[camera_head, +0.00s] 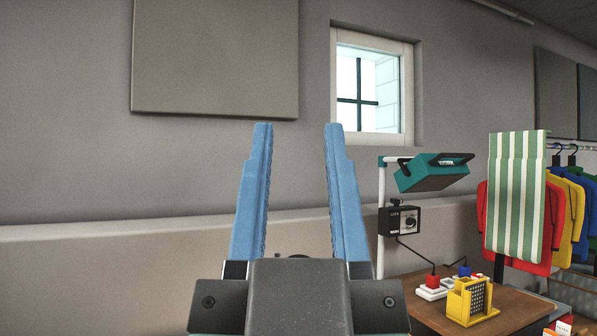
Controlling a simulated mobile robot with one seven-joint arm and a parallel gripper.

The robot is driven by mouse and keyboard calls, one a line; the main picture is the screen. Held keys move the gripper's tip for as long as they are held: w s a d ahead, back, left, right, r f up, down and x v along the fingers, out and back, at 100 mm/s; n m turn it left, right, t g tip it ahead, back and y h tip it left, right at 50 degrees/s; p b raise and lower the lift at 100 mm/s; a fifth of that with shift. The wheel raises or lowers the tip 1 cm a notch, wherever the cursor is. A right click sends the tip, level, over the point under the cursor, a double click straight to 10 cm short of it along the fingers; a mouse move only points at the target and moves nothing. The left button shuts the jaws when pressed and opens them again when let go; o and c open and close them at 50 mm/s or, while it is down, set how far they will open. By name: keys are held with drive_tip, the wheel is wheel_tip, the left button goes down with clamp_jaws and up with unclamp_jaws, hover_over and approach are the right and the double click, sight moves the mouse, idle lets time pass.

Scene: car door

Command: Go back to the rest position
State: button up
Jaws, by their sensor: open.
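My gripper (298,128) is at the bottom middle of the head view, with its two blue fingers pointing up. The fingers are spread apart, and only the grey wall shows between them. The gripper is open and empty. Its dark body fills the bottom edge of the view. No car door shows in this view.
At the right, a wooden table (413,292) bears a yellow grater-like object (469,301) and white power sockets (432,291). A teal lamp (432,173) on a white pole stands there. The left side is clear up to the wall.

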drive_tip(key=shift+r, duration=0.15)
wheel_tip(320, 180, up, 23)
drive_tip(key=p, duration=2.3)
drive_tip(key=shift+a+f, duration=0.15)
drive_tip(key=shift+f, duration=0.05)
